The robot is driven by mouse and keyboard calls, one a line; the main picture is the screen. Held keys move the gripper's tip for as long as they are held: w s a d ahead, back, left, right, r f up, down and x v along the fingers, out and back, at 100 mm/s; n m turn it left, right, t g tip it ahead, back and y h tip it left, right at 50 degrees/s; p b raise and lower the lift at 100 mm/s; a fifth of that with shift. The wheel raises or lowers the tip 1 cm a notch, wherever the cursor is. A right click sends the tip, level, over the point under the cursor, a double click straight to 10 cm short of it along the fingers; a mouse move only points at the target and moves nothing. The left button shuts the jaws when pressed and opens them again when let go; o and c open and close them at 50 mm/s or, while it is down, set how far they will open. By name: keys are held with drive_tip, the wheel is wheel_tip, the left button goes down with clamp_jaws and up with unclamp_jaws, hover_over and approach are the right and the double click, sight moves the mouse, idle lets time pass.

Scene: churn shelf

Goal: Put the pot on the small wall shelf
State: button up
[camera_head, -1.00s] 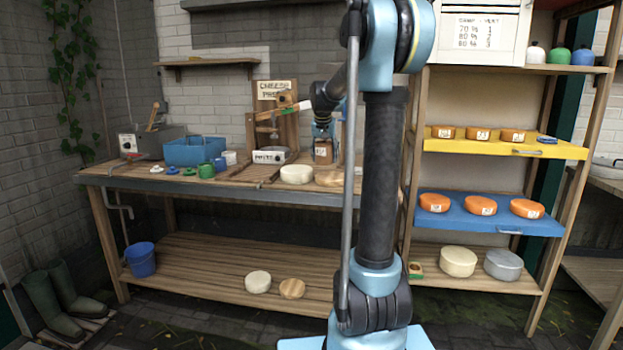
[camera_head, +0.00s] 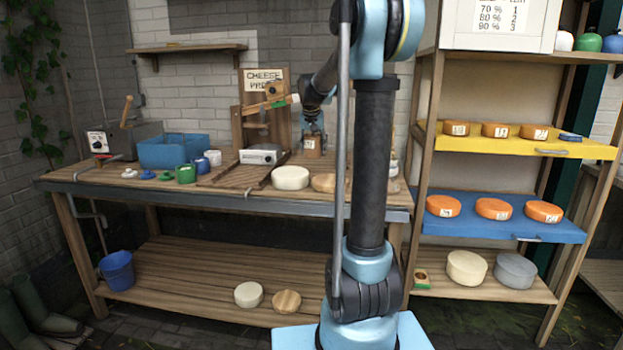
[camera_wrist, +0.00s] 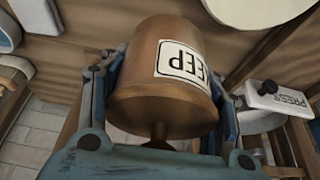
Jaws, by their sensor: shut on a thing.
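The pot (camera_wrist: 160,60) is brown with a white label reading "KEEP". In the wrist view it fills the middle, between the two blue fingers of my gripper (camera_wrist: 165,100), which is shut on it. In the head view the pot (camera_head: 312,145) shows small at my gripper (camera_head: 312,122), above the back of the workbench and right of the cheese press. Whether it touches the bench is hard to tell.
The cheese press (camera_head: 262,115) stands between my gripper and the wall shelf's side. White rounds (camera_head: 290,178), a blue bin (camera_head: 172,152) and small cups sit on the workbench (camera_head: 130,187). A shelving rack (camera_head: 427,160) with cheeses stands right.

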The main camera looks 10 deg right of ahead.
sight(315, 175)
drive_tip(key=shift+d+f, duration=0.15)
drive_tip(key=shift+f, duration=4.25)
drive_tip(key=o, duration=1.2)
drive_tip(key=shift+o, duration=0.2)
